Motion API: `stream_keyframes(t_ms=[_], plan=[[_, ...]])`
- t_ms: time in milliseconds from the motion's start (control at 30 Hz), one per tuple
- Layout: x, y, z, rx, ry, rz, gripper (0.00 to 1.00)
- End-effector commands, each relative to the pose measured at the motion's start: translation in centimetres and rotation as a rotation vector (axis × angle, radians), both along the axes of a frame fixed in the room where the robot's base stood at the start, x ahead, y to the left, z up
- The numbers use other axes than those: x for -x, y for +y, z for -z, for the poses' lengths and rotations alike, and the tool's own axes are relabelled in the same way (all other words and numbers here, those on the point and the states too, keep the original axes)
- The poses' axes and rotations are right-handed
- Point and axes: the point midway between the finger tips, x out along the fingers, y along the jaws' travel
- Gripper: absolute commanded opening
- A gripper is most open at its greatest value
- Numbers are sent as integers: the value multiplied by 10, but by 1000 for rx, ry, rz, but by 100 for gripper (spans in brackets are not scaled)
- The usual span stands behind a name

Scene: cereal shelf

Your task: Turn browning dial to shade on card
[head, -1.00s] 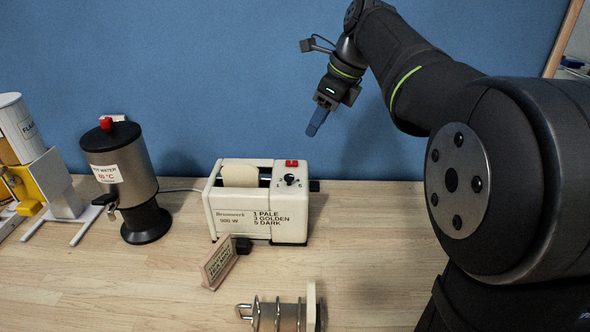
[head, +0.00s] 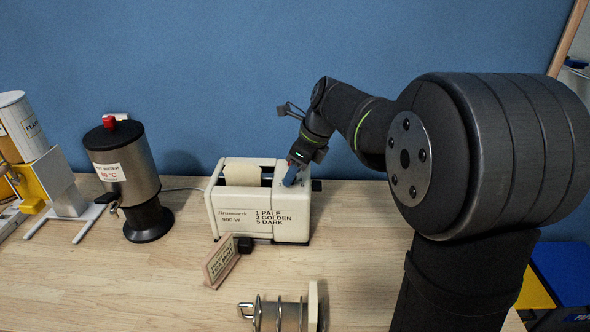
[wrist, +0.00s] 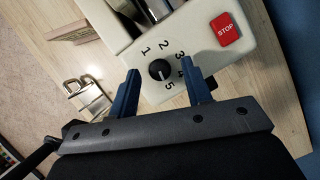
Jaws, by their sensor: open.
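The cream toaster (head: 228,215) stands on the counter, with a legend on its front reading 1 pale, 3 golden, 5 dark. Its black browning dial (wrist: 160,69) shows in the wrist view, ringed by the numbers 1 to 5; a light mark is on the knob, but which number it points at is hard to tell. My gripper (wrist: 163,90) is open, with its blue fingers apart on either side of the dial and not closed on it. In the head view my gripper (head: 291,174) is over the toaster's right end and hides the dial. A small card stand (head: 221,262) stands in front; its writing is too small to read.
A red STOP button (wrist: 226,29) is on the toaster top near the dial. A hot water urn (head: 128,180) and a cereal dispenser (head: 45,170) stand to the left. A wire rack (head: 275,314) is at the front. Counter right of the toaster is clear.

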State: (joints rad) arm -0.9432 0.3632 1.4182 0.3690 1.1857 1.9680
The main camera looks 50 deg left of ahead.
Motion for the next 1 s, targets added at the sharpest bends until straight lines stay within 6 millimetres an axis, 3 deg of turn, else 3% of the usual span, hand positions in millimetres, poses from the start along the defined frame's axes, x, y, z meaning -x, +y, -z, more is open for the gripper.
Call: stream_keyframes(t_ms=[167,400,767,1000], plan=[[0,0,0,0,0,0,45],[0,0,0,0,0,0,2],[-1,0,0,2,2,-46,0],[-2,1,0,1,3,-192,0]])
